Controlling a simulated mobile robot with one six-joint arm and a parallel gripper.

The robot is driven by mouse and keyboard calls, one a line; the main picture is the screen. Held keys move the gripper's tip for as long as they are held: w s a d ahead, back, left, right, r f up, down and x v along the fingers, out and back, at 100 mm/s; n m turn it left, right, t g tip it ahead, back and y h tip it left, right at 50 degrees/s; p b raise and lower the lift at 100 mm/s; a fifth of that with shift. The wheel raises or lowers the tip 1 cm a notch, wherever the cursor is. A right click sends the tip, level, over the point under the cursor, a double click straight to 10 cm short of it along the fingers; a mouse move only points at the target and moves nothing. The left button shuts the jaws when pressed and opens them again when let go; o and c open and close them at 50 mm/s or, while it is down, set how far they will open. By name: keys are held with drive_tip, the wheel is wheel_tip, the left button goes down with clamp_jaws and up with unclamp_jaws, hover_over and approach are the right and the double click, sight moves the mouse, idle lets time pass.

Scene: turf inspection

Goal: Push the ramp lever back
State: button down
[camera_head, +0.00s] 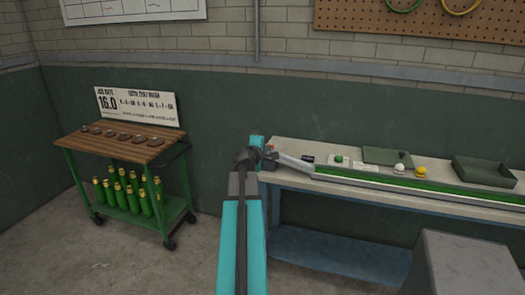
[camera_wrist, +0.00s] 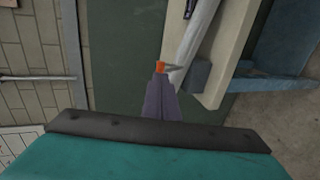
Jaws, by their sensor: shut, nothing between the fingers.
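The ramp (camera_head: 295,161) is a pale sloping chute at the left end of the workbench; it also shows in the wrist view (camera_wrist: 192,42). A small orange piece with a short grey rod, which looks like the ramp lever (camera_wrist: 160,65), sits beside the ramp. My gripper (camera_wrist: 160,74) is shut and empty, with its tips right at the orange piece. I cannot tell whether they touch it. In the head view my gripper (camera_head: 271,155) is at the bench's left end, and my arm hides part of that end.
A green turf strip (camera_head: 400,182) runs along the workbench (camera_head: 345,187) from the ramp. White (camera_head: 399,169) and yellow (camera_head: 419,172) balls and a green tray (camera_head: 485,172) lie behind it. A green trolley (camera_head: 125,195) with bottles stands left; floor between is clear.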

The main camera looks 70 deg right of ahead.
drive_tip(key=shift+x, duration=1)
